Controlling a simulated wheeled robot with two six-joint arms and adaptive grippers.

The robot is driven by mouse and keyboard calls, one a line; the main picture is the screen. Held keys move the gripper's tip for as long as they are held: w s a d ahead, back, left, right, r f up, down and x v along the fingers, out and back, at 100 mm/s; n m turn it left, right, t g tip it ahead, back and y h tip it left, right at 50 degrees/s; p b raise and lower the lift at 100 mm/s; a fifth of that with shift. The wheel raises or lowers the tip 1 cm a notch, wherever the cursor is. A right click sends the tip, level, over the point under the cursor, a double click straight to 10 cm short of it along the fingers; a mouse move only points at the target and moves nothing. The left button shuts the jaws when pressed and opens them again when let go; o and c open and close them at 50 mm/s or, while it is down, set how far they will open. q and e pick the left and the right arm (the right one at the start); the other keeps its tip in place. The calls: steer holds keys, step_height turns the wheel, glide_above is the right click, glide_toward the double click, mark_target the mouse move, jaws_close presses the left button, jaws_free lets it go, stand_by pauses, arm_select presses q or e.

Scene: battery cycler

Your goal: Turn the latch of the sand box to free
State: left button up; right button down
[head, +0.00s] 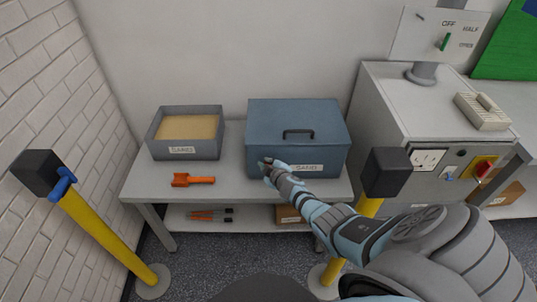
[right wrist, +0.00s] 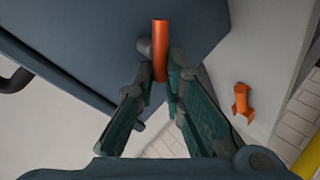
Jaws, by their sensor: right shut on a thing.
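The sand box (head: 260,115) is a blue-grey closed box with a dark lid handle (head: 298,132) and a "SAND" label, standing on the grey table. My right gripper (head: 267,165) is at the left part of its front face. In the right wrist view the latch (right wrist: 160,42) is an orange bar standing out against the blue box (right wrist: 90,35). The fingers of my right gripper (right wrist: 160,85) are closed around its lower end. In the head view the gripper hides the latch. My left gripper is in neither view.
An open grey tray (head: 151,140) of sand stands left of the box. Yellow posts (head: 105,240) with black heads stand in front at left and right. A grey cabinet (head: 400,105) stands right.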

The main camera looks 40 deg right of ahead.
steer(key=shift+w+a+f+n+g+h+b, duration=0.1)
steer(key=shift+f+n+g+h+b, duration=0.15)
steer(key=shift+n+g+h, duration=0.35)
steer(key=shift+w+a+f+n+g+h+b, duration=0.1)
steer(key=shift+n+g+h+b, duration=0.3)
steer(key=shift+n+h, duration=0.2)
steer(key=shift+w+a+f+n+g+h+b, duration=0.1)
steer(key=shift+f+n+g+h+b, duration=0.15)
steer(key=shift+n+g+h, duration=0.35)
steer(key=shift+r, duration=0.1)
steer(key=c, duration=1.9)
jaws_free()
steer(key=shift+c, duration=0.2)
